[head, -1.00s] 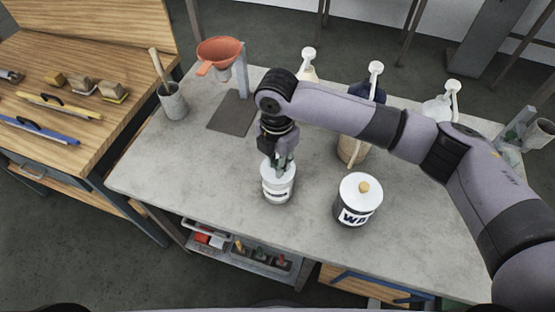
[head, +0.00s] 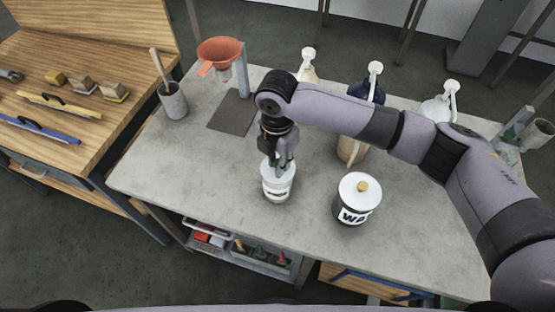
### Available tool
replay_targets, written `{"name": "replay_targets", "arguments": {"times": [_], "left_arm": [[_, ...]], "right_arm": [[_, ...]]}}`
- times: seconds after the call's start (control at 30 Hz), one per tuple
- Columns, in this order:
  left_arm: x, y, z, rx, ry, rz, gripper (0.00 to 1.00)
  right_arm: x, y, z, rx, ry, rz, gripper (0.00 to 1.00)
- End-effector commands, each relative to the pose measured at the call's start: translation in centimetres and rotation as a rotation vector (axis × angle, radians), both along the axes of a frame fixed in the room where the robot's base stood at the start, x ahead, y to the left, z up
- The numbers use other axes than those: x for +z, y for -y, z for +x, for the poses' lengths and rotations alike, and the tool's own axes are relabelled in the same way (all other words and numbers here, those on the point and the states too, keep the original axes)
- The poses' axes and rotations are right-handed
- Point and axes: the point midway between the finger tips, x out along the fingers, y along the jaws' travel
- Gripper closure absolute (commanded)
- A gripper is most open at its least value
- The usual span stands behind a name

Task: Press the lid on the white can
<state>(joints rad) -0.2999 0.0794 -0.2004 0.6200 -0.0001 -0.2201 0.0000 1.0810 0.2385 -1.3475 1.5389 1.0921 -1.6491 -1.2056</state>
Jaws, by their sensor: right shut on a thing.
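The white can (head: 277,189) stands upright on the grey worktop, with a dark label line on its front. My right gripper (head: 281,164) points down onto the top of the can, shut, with its fingertips at the lid. The lid (head: 270,172) shows only as a pale top around the fingers; the fingers hide part of it, and I cannot tell how it sits on the rim. My left gripper is not in view.
A dark-labelled pot with a white lid and tan knob (head: 358,198) stands right of the can. Pump bottles (head: 375,83) stand behind my right arm. An orange funnel (head: 219,54) and a grey cup with a handle (head: 173,101) are at the back left. The worktop's left front (head: 180,170) is clear.

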Motion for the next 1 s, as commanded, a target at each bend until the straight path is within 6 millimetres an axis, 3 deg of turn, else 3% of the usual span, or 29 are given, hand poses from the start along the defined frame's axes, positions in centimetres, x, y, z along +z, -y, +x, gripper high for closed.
{"name": "replay_targets", "arguments": {"times": [0.07, 0.1, 0.4, 0.67, 1.0], "left_arm": [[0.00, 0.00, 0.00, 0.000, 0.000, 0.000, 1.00], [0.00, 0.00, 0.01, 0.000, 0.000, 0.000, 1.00], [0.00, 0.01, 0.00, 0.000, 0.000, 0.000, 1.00], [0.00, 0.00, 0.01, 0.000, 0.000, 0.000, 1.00], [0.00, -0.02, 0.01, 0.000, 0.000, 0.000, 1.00]], "right_arm": [[0.00, -0.01, -0.01, 0.000, 0.000, 0.000, 1.00], [0.01, -0.01, 0.00, 0.000, 0.000, 0.000, 0.80], [0.01, 0.00, 0.00, 0.000, 0.000, 0.000, 0.60], [0.01, 0.00, 0.00, 0.000, 0.000, 0.000, 0.58], [0.01, 0.01, 0.01, 0.000, 0.000, 0.000, 0.38]]}}
